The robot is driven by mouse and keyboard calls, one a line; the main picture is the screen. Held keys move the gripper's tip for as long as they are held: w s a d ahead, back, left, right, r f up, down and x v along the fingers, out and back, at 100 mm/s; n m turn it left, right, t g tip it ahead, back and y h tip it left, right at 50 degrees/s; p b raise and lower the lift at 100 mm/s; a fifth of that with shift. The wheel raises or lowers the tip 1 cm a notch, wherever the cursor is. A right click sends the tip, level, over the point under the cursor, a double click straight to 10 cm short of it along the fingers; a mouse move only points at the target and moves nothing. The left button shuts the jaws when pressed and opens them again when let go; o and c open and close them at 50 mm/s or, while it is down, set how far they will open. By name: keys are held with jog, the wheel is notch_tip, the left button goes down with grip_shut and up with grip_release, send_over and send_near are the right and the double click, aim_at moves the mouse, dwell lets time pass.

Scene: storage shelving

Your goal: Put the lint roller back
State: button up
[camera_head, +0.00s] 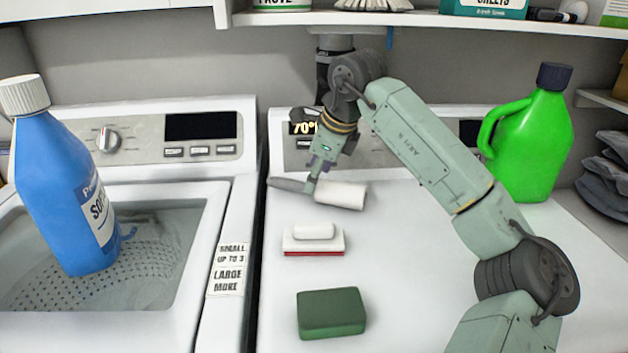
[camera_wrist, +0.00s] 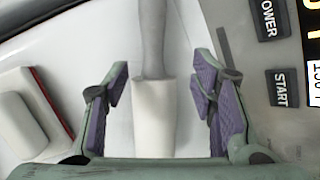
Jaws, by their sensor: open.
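The lint roller lies on the white dryer top (camera_head: 395,290), near the control panel, with its white roll (camera_head: 342,195) to the right and its grey handle (camera_head: 287,184) to the left. My gripper (camera_head: 317,180) is down at the roller, near where roll and handle meet. In the wrist view my gripper (camera_wrist: 158,100) is open, with one purple-padded finger on each side of the roller and gaps between. The white roll (camera_wrist: 153,118) is closer to the wrist camera, and the grey handle (camera_wrist: 151,35) runs away from it.
A white and red brush (camera_head: 313,239) and a green sponge (camera_head: 331,313) lie in front of the roller. A green jug (camera_head: 535,135) stands at the right rear. A blue bottle (camera_head: 62,180) stands at the left washer. A shelf (camera_head: 420,19) hangs above, holding another brush (camera_head: 373,4).

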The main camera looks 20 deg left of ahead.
jog(key=b+v, duration=0.1)
jog(key=v, duration=0.8)
jog(key=shift+r, duration=0.35)
